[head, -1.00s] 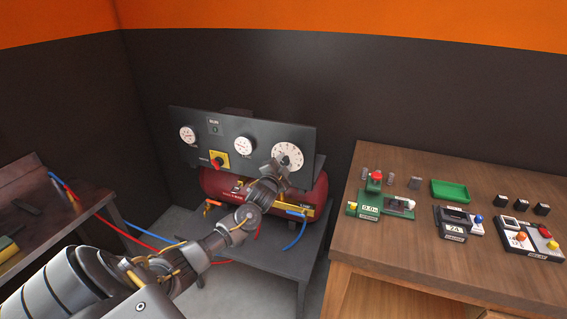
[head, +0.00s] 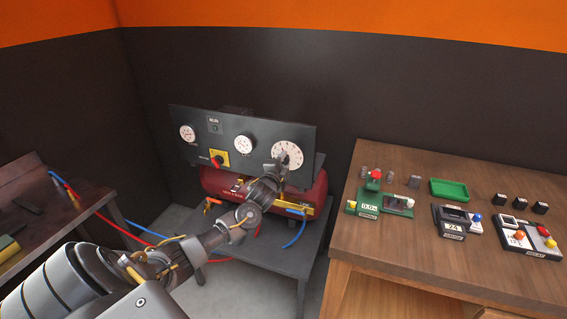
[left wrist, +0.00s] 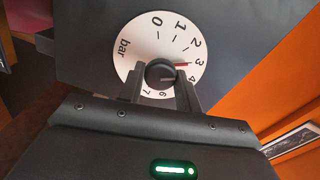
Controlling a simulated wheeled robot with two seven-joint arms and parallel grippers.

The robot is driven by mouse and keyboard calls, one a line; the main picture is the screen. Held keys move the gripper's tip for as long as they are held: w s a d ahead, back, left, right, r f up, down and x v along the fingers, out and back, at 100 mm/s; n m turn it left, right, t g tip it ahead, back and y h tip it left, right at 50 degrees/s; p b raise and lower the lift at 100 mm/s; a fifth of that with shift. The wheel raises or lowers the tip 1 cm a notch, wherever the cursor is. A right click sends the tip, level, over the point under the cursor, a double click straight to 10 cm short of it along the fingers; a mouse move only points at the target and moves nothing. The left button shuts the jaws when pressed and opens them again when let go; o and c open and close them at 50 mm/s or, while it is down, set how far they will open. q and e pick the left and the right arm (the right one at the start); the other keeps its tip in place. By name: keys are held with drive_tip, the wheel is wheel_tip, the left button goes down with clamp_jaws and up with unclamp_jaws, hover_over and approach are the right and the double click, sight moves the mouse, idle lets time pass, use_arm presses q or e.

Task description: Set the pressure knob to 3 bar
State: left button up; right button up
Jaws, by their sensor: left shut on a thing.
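The black pressure knob (left wrist: 160,73) sits at the middle of a white round dial (left wrist: 138,45) marked in bar. In the left wrist view a short red line beside the knob lies at the 3. In the head view the dial (head: 294,150) is at the right end of the dark panel, and my gripper and wrist cover part of it. My left gripper (left wrist: 161,84) is shut on the knob, with one finger on each side; it also shows in the head view (head: 282,160). My right gripper is in neither view.
The dark panel (head: 265,140) also carries two smaller gauges and a yellow-backed red switch (head: 218,159). A red tank (head: 215,182) sits below it on a grey stand. A wooden bench (head: 400,245) with several small devices stands to the right.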

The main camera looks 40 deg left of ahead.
use_arm(q)
drive_tip(key=o, duration=1)
drive_tip(key=shift+c, duration=0.2)
drive_tip(key=shift+s, duration=0.1)
drive_tip(key=shift+s+d+f, duration=0.1)
drive_tip(key=shift+s+d, duration=0.05)
drive_tip(key=shift+s, duration=0.2)
drive_tip(key=b+v, duration=0.2)
drive_tip(key=v, duration=0.7)
drive_tip(key=shift+s, duration=0.4)
drive_tip(key=shift+d, duration=0.15)
